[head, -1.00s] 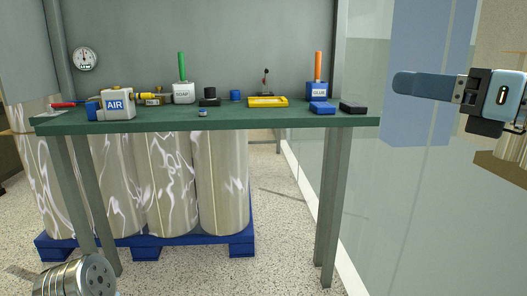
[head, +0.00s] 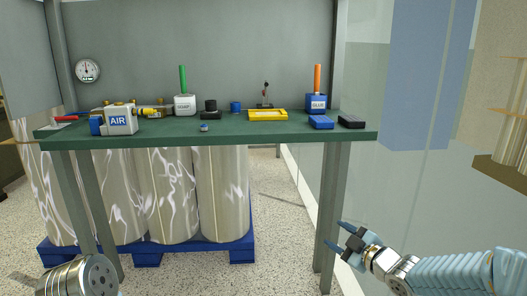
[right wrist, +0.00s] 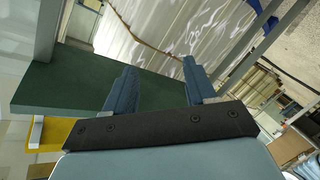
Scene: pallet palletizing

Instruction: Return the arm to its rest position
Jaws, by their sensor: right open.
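My right gripper (head: 345,238) is at the lower right in the head view, in front of the table's right leg and below the tabletop. Its two blue fingers are apart with nothing between them. In the right wrist view my right gripper (right wrist: 155,90) also shows open and empty, with the green tabletop (right wrist: 60,95) beyond it at the left. A metal arm part of mine (head: 78,276) shows at the lower left of the head view. My left gripper is not in view.
The green table (head: 250,133) carries the AIR box (head: 119,120), the SOAP holder (head: 185,104), the GLUE holder (head: 317,103), a yellow tray (head: 268,115) and small blue and black blocks. Wrapped rolls (head: 222,190) stand on a blue pallet (head: 200,246) below. A glass wall (head: 410,190) is at the right.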

